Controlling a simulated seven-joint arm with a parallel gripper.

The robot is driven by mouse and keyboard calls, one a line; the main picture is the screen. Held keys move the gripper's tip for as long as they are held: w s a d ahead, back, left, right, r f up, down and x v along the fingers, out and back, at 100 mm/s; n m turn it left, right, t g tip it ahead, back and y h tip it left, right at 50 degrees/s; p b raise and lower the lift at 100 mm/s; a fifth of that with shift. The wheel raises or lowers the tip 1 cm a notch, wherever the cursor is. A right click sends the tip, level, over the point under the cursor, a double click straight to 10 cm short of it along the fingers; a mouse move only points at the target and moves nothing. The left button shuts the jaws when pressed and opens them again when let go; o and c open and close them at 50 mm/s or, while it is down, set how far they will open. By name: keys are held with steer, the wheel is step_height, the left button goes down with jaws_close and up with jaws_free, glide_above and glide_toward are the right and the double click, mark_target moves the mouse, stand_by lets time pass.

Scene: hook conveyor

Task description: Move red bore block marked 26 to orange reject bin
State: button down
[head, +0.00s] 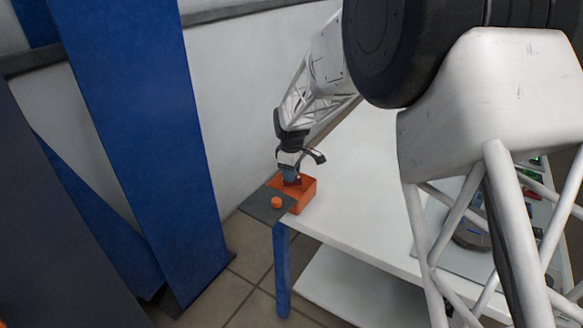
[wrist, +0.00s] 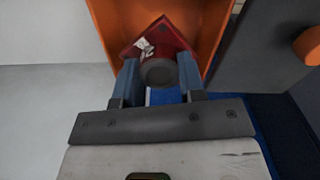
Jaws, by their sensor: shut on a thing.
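My gripper (head: 291,174) is over the orange reject bin (head: 305,197) at the far left corner of the white table in the head view. In the wrist view, my gripper (wrist: 158,88) has its two blue fingers shut on the red bore block (wrist: 165,36). The block has a dark round bore facing the camera and a whitish label that is too blurred to read. The orange bin (wrist: 106,22) surrounds the block in the wrist view, its walls on both sides. Whether the block touches the bin floor cannot be told.
An orange round knob (head: 276,203) sits on a grey plate (head: 262,208) beside the bin. Blue posts (head: 150,130) stand to the left. The white table (head: 365,190) is clear near the bin. Several small parts lie at the right, partly behind my arm.

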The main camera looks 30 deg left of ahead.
steer(key=shift+f, duration=3.1)
steer(key=shift+f, duration=0.7)
stand_by(1.8)
steer(key=shift+c, duration=1.1)
jaws_free()
steer(key=shift+r, duration=0.2)
steer(key=shift+r, duration=3.4)
